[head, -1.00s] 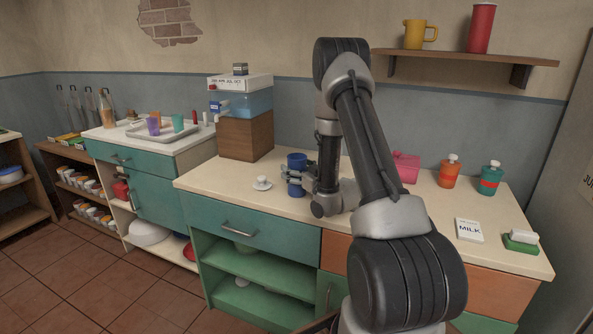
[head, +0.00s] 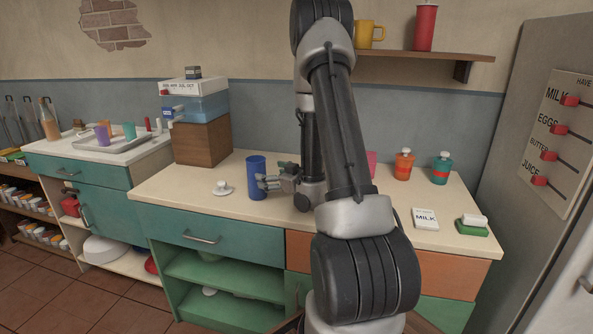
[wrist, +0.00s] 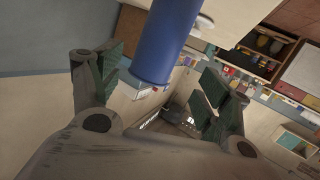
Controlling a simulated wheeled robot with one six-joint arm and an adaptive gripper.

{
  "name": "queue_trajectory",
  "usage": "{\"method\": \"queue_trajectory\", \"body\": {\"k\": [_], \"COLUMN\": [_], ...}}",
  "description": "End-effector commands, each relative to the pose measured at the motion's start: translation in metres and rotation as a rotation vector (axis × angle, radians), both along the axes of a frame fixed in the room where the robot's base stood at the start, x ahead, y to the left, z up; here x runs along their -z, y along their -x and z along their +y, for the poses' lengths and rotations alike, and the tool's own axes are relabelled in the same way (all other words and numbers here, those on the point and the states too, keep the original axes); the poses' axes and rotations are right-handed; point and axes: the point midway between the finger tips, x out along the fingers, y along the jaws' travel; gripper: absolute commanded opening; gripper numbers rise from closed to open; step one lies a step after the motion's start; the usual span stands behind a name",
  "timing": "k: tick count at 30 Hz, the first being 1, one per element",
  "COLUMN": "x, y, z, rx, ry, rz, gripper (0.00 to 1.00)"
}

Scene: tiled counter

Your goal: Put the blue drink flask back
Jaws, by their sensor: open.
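The blue drink flask (head: 257,178) stands upright on the cream counter, left of the middle, with no lid seen on it. It also shows in the wrist view (wrist: 162,40) as a blue cylinder beyond and between my open fingers. My gripper (head: 268,182) is just right of the flask in the head view, open and with nothing held. In the wrist view the two fingers of my gripper (wrist: 160,85) are spread wide. Whether a fingertip touches the flask I cannot tell. A small white knobbed piece (head: 222,188) lies on the counter left of the flask.
A wooden block (head: 202,143) bearing a blue-tinted dispenser stands behind left. An orange flask (head: 403,168), a teal flask (head: 440,171), a milk card (head: 425,219) and a green dish (head: 472,227) are on the right. A wall shelf (head: 425,58) holds a yellow mug and red flask.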

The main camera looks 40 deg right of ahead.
Motion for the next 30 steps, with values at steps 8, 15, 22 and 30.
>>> {"method": "queue_trajectory", "body": {"k": [8, 15, 22, 30], "x": [-0.088, -0.149, -0.174, -0.176], "y": [0.02, 0.119, 0.242, 0.308], "z": [0.009, 0.037, 0.084, 0.108], "rx": [0.119, 0.24, 0.24, 0.202], "ry": [0.184, 0.143, 0.029, -0.021], "rz": [0.341, 0.626, 0.875, 1.009], "gripper": [0.77, 0.77, 0.77, 0.77]}}
